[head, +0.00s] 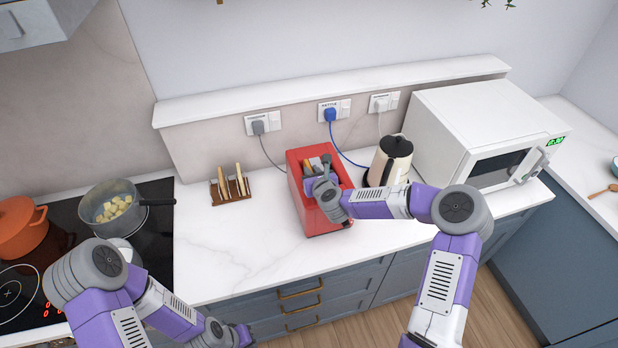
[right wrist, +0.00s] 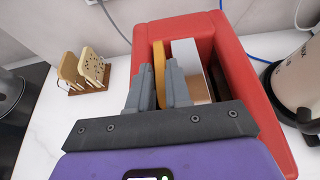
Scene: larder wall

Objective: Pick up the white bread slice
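My right gripper (head: 318,172) is over the open top of a red box-shaped toaster (head: 337,222). In the right wrist view its two fingers (right wrist: 160,85) stand a little apart, pointing down into the opening. A yellow-orange slab (right wrist: 159,62) shows between and beyond the fingertips. A white, slice-like slab (right wrist: 185,47) stands to the right of the right finger; its lower part is hidden. My left gripper (head: 242,336) is low at the bottom edge, away from the bread.
A cream kettle (head: 389,165) stands close right of the toaster, with a white microwave (head: 478,130) beyond. A pan of pale chunks (head: 110,208) and an orange pot (head: 22,228) are on the hob at left. The counter (head: 235,255) in front of the rack is clear.

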